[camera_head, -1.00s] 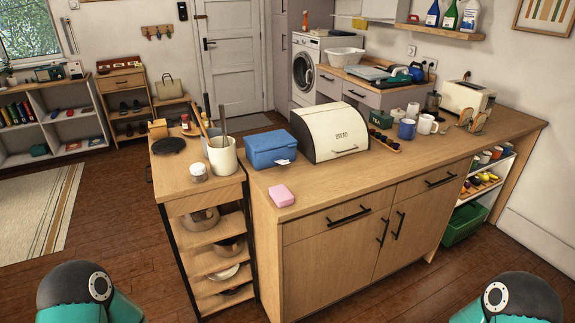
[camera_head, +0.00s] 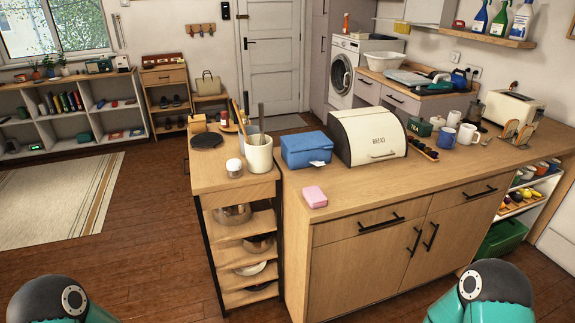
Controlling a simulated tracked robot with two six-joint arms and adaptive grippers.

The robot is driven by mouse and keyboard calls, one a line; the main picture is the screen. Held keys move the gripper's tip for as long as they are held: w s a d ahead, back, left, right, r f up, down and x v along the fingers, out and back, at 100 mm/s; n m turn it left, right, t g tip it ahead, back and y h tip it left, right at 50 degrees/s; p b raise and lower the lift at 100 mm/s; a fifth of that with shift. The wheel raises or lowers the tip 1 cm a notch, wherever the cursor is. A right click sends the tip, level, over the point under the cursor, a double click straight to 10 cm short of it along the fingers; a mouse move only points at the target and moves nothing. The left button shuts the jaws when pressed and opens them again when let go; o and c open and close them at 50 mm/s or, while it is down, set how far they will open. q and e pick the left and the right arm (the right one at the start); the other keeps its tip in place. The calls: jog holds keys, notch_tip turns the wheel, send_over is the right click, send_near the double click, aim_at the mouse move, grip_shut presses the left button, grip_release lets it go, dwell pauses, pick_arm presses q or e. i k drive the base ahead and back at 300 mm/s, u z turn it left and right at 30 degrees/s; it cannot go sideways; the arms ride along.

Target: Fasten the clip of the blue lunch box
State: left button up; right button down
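The blue lunch box (camera_head: 305,150) stands on the wooden counter (camera_head: 370,183), left of the cream bread bin. A small white clip or tab (camera_head: 317,164) shows at its lower front right; its exact position is too small to tell. The lid looks down on the box. Neither gripper is in view. Only rounded dark and teal parts of my own arms show at the bottom left and bottom right, well short of the counter.
The bread bin (camera_head: 369,136) stands close to the box's right side. A pink block (camera_head: 314,197) lies in front of the box. A cream utensil crock (camera_head: 259,154) stands to its left on the side shelf unit.

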aim_at(301, 160)
jog(key=u, duration=0.25)
jog(key=i, duration=1.05)
jog(key=z, duration=0.7)
